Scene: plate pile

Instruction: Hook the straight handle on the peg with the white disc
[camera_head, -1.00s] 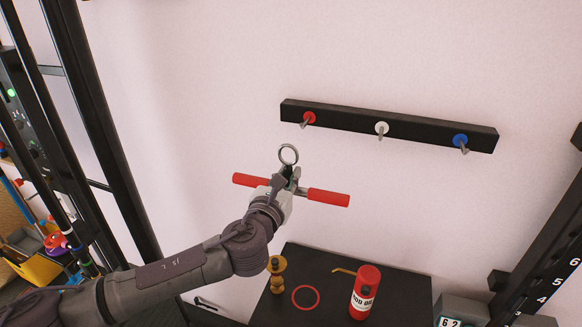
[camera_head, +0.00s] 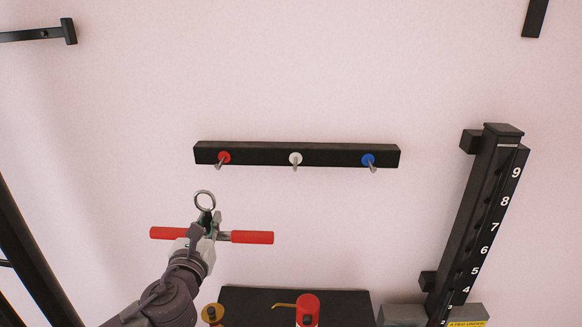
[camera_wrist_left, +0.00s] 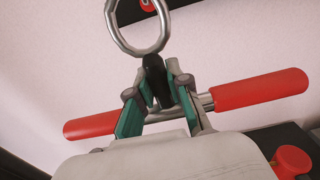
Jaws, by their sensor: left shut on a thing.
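The straight handle (camera_head: 252,237) has a red grip at each end and a metal ring (camera_head: 205,200) standing up at its middle. My left gripper (camera_head: 206,220) is shut on the middle of the handle. In the left wrist view the ring (camera_wrist_left: 124,44) rises above the fingers (camera_wrist_left: 160,95), with red grips to both sides. The peg with the white disc (camera_head: 295,158) is the middle one on a black wall rail (camera_head: 260,154). The ring is below and left of that peg, apart from it. The peg is bare. My right gripper is not in view.
A peg with a red disc (camera_head: 224,157) and one with a blue disc (camera_head: 368,160) flank the white one, both bare. A black surface (camera_head: 250,299) below carries a red bottle (camera_head: 308,309). A numbered black column (camera_head: 480,215) stands at right.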

